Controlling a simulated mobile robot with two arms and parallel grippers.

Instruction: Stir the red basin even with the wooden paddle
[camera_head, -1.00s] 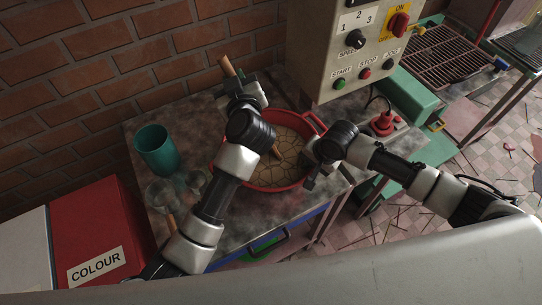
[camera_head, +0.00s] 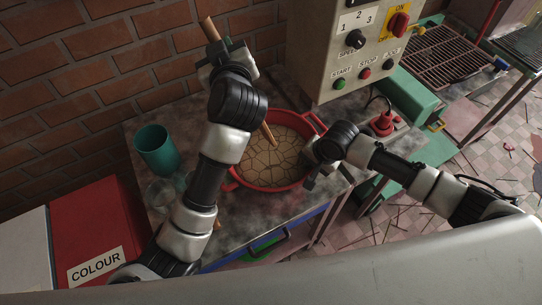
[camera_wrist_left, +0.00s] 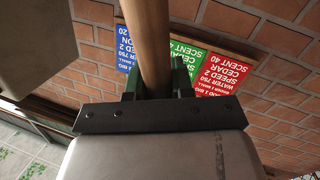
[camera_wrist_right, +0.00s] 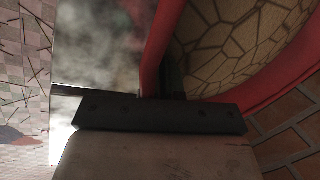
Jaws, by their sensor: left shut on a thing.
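The red basin (camera_head: 232,186) stands on the table and holds a tan mass with a pattern of dark crack-like lines. My left gripper (camera_head: 222,58) is shut on the wooden paddle (camera_head: 268,134), which leans with its top to the upper left and its lower end at the mass. The paddle's shaft (camera_wrist_left: 152,45) runs between the fingers in the left wrist view. My right gripper (camera_head: 314,178) is at the basin's right rim. In the right wrist view, the red rim (camera_wrist_right: 155,50) passes between its close-set fingers, partly hidden.
A teal cup (camera_head: 157,150) and clear glassware (camera_head: 160,192) stand on the table left of the basin. A control box (camera_head: 345,60) is behind right, and a red button unit (camera_head: 384,124) is at right. The brick wall is close behind.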

